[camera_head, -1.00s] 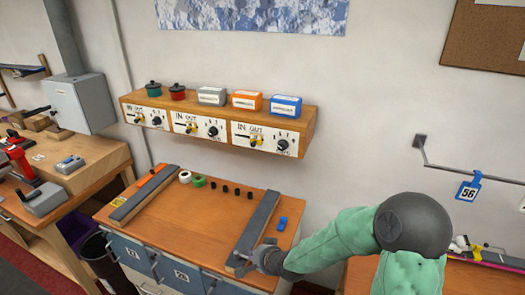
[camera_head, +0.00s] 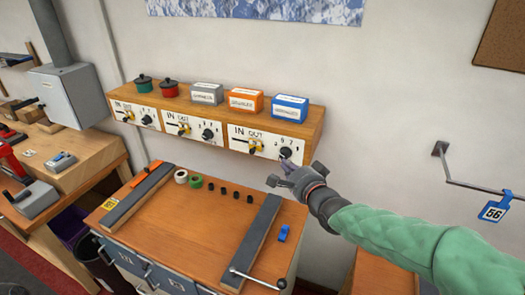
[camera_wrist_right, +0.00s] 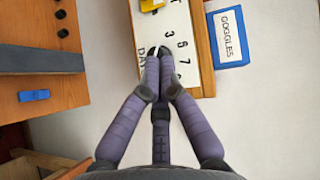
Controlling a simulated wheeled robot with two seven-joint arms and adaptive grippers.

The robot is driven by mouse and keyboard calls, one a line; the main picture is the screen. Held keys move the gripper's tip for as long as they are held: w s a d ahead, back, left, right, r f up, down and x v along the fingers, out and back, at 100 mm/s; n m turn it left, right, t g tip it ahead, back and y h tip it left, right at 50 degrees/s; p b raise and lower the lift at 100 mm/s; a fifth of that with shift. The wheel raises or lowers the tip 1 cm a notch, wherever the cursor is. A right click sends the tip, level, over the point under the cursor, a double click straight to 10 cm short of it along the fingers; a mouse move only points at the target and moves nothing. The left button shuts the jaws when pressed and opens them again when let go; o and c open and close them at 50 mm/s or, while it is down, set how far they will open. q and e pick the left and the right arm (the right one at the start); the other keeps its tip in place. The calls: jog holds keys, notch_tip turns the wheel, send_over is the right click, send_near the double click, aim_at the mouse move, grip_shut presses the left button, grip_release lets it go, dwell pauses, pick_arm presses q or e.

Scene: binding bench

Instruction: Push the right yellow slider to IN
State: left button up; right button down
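The right yellow slider (camera_head: 257,146) is on the right white panel (camera_head: 237,143) under the shelf, below the word OUT at the right part of its slot. IN is printed to its left. In the right wrist view the slider (camera_wrist_right: 150,5) shows only partly at the top edge. My right gripper (camera_head: 283,173) is to the right of and below the slider, near the black dial (camera_head: 286,152), and apart from the slider. In the right wrist view its fingertips (camera_wrist_right: 158,55) are together with nothing seen between them, and they cover the dial area. My left gripper is not in view.
The middle panel (camera_head: 188,130) and left panel (camera_head: 133,115) have similar yellow sliders. A blue box (camera_head: 290,108), orange box (camera_head: 246,102), grey box (camera_head: 207,93) and two small pots stand on the shelf (camera_head: 314,130). Below is a wooden workbench (camera_head: 187,225).

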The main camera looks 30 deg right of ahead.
send_near(257, 147)
jog(key=w+d, duration=0.2)
jog(key=d, duration=0.1)
jog(key=shift+w+r, duration=0.1)
jog(key=shift+w, duration=0.2)
jog(key=shift+w+a+f+p, duration=0.25)
jog(key=shift+w+a+p, duration=0.2)
jog(key=shift+w+a, duration=0.4)
jog(key=shift+w+a+f, duration=0.2)
jog(key=shift+w+a, duration=0.25)
jog(key=w+a, duration=0.4)
jog(key=shift+w+a, duration=0.2)
jog(key=shift+w, duration=0.2)
